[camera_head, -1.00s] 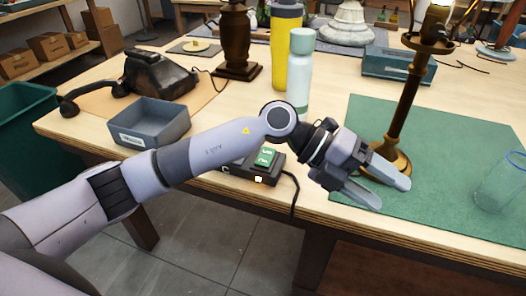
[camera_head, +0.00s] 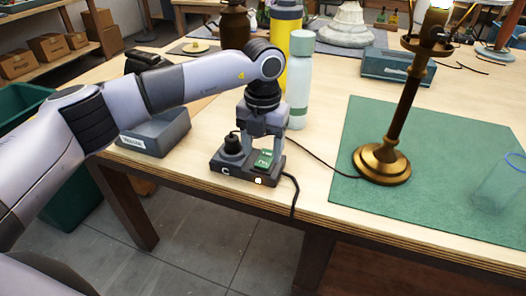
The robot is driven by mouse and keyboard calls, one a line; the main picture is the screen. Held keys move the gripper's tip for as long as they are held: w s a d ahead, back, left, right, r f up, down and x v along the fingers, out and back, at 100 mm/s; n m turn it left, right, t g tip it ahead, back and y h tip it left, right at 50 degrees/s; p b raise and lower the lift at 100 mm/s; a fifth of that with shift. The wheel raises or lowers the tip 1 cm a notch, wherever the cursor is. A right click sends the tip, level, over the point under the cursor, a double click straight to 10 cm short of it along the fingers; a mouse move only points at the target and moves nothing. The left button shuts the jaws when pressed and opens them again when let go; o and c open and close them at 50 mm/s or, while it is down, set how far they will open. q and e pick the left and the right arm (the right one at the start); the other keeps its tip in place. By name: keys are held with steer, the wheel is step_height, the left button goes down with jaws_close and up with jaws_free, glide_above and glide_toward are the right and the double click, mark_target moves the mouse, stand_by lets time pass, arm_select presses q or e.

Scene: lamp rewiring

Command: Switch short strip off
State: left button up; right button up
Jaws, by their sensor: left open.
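The short strip (camera_head: 243,172) is a dark box near the table's front edge. It has a green rocker switch (camera_head: 264,159) at its right and a small pale lit spot on its front. A black plug (camera_head: 232,145) stands upright in its left side. My left gripper (camera_head: 262,140) points down just above and behind the strip, near the switch. It is open with nothing between its fingers; I cannot tell whether a fingertip touches the strip. A brass lamp (camera_head: 382,165) stands on the green mat, and a thin cord runs from its base toward the strip. My right gripper is not in view.
A grey bin (camera_head: 155,135) sits left of the strip. A pale blue bottle (camera_head: 299,85) and a yellow bottle stand behind my gripper. The green mat (camera_head: 440,140) holds a clear glass (camera_head: 495,188) at right. A black cable hangs over the front edge.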

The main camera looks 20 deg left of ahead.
arm_select(q)
steer(key=shift+f, duration=1.05)
steer(key=c, duration=1.1)
steer(key=shift+o, duration=0.3)
steer(key=shift+r, duration=0.1)
steer(key=shift+w+g+p, duration=0.2)
steer(key=shift+g+p, duration=0.1)
steer(key=shift+g, duration=0.3)
steer(key=shift+w+g, duration=0.2)
steer(key=shift+g, duration=0.4)
steer(key=shift+r+g, duration=0.1)
steer(key=shift+g, duration=0.2)
